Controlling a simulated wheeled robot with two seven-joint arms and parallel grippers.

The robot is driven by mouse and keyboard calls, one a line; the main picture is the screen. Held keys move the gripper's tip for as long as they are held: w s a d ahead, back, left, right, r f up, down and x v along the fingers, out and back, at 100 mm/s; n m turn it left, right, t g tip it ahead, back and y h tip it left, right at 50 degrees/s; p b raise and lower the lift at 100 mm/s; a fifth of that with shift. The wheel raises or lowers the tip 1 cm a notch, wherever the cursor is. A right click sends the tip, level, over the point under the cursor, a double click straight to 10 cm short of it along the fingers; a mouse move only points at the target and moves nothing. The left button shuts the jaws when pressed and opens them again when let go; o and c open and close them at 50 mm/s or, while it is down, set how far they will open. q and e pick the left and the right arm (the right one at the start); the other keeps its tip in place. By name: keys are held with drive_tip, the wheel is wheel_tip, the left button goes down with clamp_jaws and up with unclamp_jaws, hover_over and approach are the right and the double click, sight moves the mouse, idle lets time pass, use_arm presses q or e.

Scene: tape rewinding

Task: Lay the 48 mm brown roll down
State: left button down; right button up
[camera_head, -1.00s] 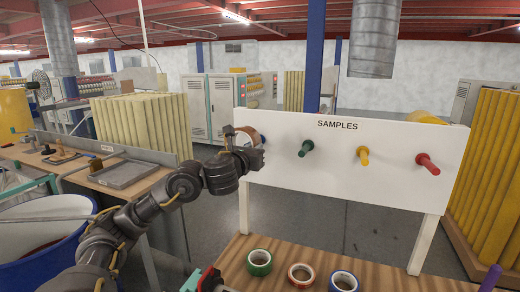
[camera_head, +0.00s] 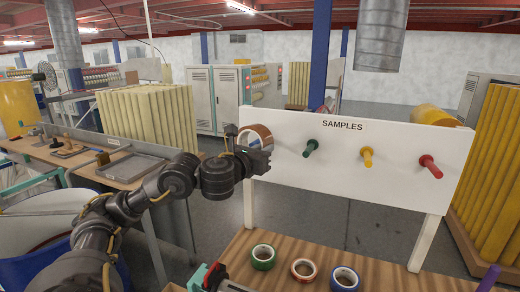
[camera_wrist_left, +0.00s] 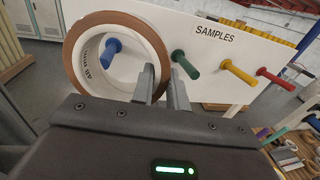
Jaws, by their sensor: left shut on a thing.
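My left gripper (camera_wrist_left: 163,84) is shut on the rim of the brown roll (camera_wrist_left: 158,48), with one finger inside the ring and one outside. In the head view the brown roll (camera_head: 259,131) is held upright at the left end of the white SAMPLES board (camera_head: 350,158), well above the wooden table (camera_head: 240,246). In the left wrist view the blue peg (camera_wrist_left: 113,47) shows through the roll's hole. I cannot tell whether the roll is around the peg or just in front of it. My right gripper is not in view.
Green (camera_head: 311,148), yellow (camera_head: 367,157) and red (camera_head: 431,167) pegs stick out of the board, all bare. A green roll (camera_head: 263,264), a red roll (camera_head: 302,277) and a blue roll (camera_head: 344,284) lie on the table. A tape dispenser (camera_head: 213,276) stands left of them.

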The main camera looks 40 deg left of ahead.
use_arm(q)
drive_tip(key=s+d+f+m+g+h+b, duration=0.2)
drive_tip(key=d+f+m+h, duration=0.5)
drive_tip(key=d+f+h, duration=0.65)
drive_tip(key=s+d+f+b, duration=0.1)
drive_tip(key=s+d+f, duration=0.3)
drive_tip(key=f, duration=0.3)
drive_tip(key=s+d+f+y+b, duration=0.1)
drive_tip(key=s+d+f, duration=0.3)
drive_tip(key=f, duration=0.4)
drive_tip(key=shift+s+d+f+m+b, duration=0.3)
drive_tip(key=shift+s+d+m+b, duration=0.1)
drive_tip(key=shift+s, duration=0.25)
